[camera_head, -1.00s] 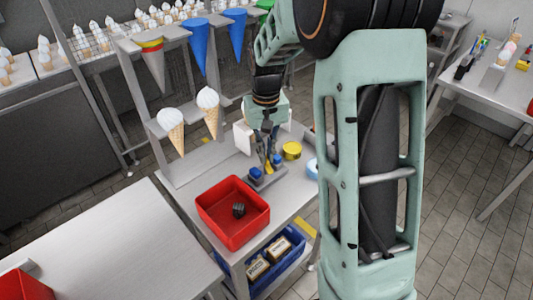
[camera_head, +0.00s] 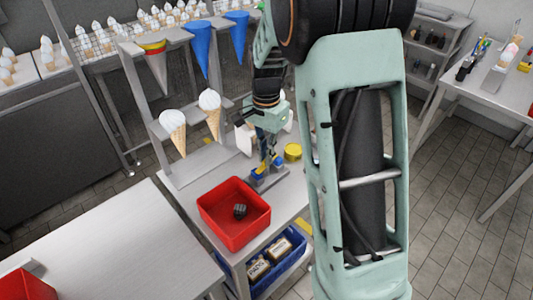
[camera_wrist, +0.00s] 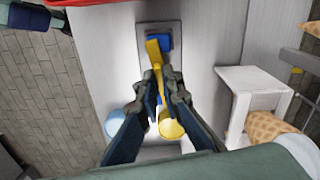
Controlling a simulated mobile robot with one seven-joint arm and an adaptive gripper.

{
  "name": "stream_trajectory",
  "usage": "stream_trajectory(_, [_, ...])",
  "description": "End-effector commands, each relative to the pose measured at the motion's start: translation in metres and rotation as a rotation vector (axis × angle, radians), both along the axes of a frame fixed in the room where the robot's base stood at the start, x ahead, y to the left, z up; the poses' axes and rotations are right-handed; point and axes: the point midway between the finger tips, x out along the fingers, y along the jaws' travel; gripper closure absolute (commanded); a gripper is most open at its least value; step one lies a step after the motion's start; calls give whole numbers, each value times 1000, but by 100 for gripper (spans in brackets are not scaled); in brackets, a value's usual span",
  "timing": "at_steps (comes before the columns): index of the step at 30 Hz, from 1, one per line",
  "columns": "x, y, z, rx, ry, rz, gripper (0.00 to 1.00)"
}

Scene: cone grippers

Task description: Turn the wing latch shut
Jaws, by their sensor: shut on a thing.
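The wing latch shows as a yellow wing (camera_wrist: 153,52) on a grey base plate (camera_wrist: 178,40) in the wrist view. A blue block (camera_wrist: 163,42) stands at the plate's far end, and the wing's far end lies over or against it; I cannot tell which. My gripper (camera_wrist: 163,88) is shut on the near part of the wing, with a finger on each side. In the head view the gripper (camera_head: 266,150) is over the latch, whose blue block (camera_head: 257,173) shows at the near left. The fingers partly hide the wing and the near part of the base.
A red bin (camera_head: 232,222) with a dark object stands in front of the latch. A yellow round thing (camera_head: 293,151) is to its right. A white block (camera_wrist: 255,92) and a light blue round thing (camera_wrist: 121,120) are close by. A cone rack (camera_head: 140,95) stands at the left.

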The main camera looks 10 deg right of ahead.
Motion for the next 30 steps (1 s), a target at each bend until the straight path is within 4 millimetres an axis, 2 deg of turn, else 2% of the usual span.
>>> stream_trajectory(12, [2, 0, 1, 0, -4, -188, 100])
stream_trajectory(29, [2, 1, 1, 0, -5, -217, 100])
stream_trajectory(30, [2, 1, 1, 0, -5, -217, 90])
